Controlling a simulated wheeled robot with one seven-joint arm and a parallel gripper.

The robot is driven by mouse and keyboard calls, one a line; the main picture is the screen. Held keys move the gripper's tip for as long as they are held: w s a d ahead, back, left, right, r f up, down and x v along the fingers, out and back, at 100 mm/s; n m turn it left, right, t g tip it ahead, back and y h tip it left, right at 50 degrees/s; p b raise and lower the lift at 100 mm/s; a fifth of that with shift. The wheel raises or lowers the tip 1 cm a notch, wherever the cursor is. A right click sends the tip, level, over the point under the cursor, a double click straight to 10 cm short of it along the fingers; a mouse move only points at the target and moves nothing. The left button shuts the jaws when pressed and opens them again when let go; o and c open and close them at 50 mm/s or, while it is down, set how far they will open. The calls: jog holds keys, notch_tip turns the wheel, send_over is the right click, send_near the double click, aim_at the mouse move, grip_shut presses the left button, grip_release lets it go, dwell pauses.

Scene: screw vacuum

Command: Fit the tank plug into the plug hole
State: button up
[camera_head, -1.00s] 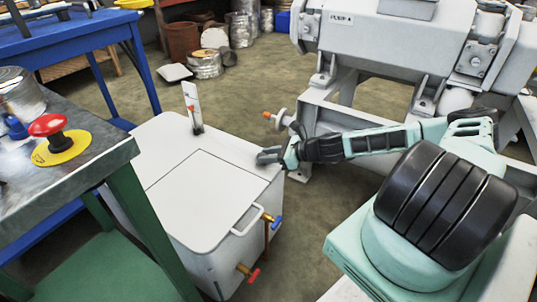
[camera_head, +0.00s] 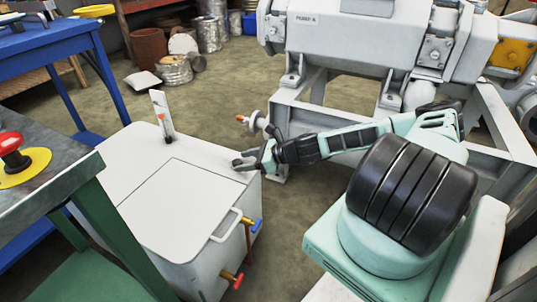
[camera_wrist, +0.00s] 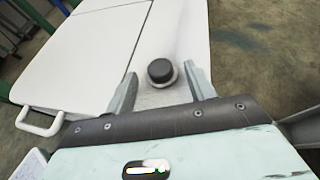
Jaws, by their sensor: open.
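The white tank (camera_head: 177,207) stands in the middle of the head view, with a large square lid panel and a handle. A black round tank plug (camera_wrist: 160,70) shows on the tank's top near its edge in the wrist view, with a pale ring around its base. I cannot tell how deep it sits in the plug hole, which is hidden under it. My gripper (camera_wrist: 161,84) is open, with one finger on each side of the plug and a gap to each. In the head view my gripper (camera_head: 242,163) is low over the tank's right back corner.
A white upright piece (camera_head: 161,114) stands on the tank's back edge. A large grey machine (camera_head: 375,50) stands behind my arm. A bench with a red button (camera_head: 11,143) is at left, a blue table (camera_head: 50,48) behind it. Blue and red valves stick out of the tank's side.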

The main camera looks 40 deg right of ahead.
jog(key=p+v, duration=0.4)
jog(key=v, duration=1.2)
jog(key=shift+r, duration=0.2)
jog(key=s+a+r+n+g+h, duration=0.1)
jog(key=a+r+n+g, duration=0.2)
jog(key=a+n+g, duration=0.55)
jog(key=s+a+r+n+g, duration=0.25)
jog(key=a+n+g, duration=0.25)
jog(key=a+n, duration=0.6)
jog(key=s+a+r+n+t+h, duration=0.1)
jog(key=s+a+r+n+h, duration=0.2)
jog(key=s+a+r+n, duration=0.45)
jog(key=s+a+r+n+t+h, duration=0.1)
jog(key=s+a+r+n+h, duration=0.3)
jog(key=a+r+n, duration=0.55)
notch_tip(320, 180, up, 29)
jog(key=p, duration=2.9)
jog(key=shift+s+f+y, duration=0.2)
jog(key=shift+s+y, duration=0.2)
jog(key=shift+a, duration=0.15)
